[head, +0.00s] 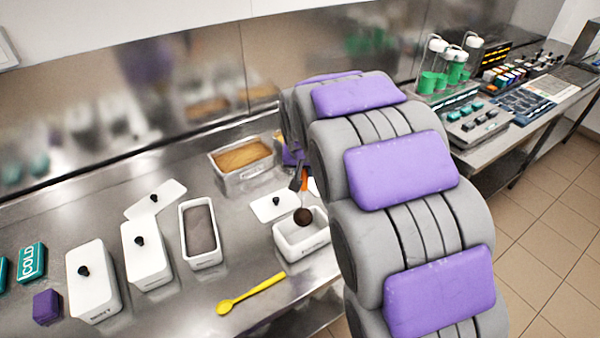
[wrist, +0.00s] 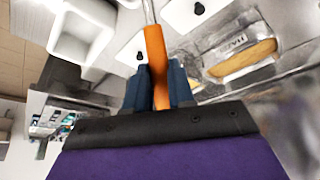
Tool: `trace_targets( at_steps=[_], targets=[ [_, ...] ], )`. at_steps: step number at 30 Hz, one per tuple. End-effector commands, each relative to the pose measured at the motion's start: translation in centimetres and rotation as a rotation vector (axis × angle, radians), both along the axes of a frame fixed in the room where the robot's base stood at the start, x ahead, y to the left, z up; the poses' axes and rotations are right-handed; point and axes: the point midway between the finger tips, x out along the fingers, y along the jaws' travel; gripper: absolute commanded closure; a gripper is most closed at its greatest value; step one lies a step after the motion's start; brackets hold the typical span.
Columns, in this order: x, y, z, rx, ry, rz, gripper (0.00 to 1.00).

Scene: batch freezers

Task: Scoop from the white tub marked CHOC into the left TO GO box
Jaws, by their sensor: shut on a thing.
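My gripper (wrist: 155,92) is shut on the orange handle of a scoop (wrist: 155,60). In the head view the scoop (head: 304,182) hangs down from the gripper, which my arm mostly hides. A dark brown round mass (head: 303,216) shows at its lower end, over an open white box (head: 299,238). I cannot tell whether it touches the box. The box's visible inside looks pale, and its marking is too small to read. A white open tub (head: 183,230) with grey-brown contents stands to the left; its label is unreadable. An open white box (wrist: 103,12) also shows in the wrist view.
A tub of tan contents (head: 270,171) stands behind. Two lidded tubs (head: 95,297) (head: 150,265) stand left. Loose lids (head: 170,192) (head: 268,212) lie on the counter. A yellow spoon (head: 250,293) lies near the front edge. A purple block (head: 46,307) sits far left.

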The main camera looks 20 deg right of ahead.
Motion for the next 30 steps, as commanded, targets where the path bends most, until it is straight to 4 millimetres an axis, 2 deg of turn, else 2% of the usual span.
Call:
trace_targets(
  at_steps=[12,18,30],
  targets=[
    [-2.7,1.7,1.2,-0.078,-0.231,0.002,1.00],
    [-4.0,1.7,1.6,-0.110,-0.341,0.003,1.00],
    [-5.1,2.1,2.2,-0.140,-0.456,0.002,1.00]
  ],
)
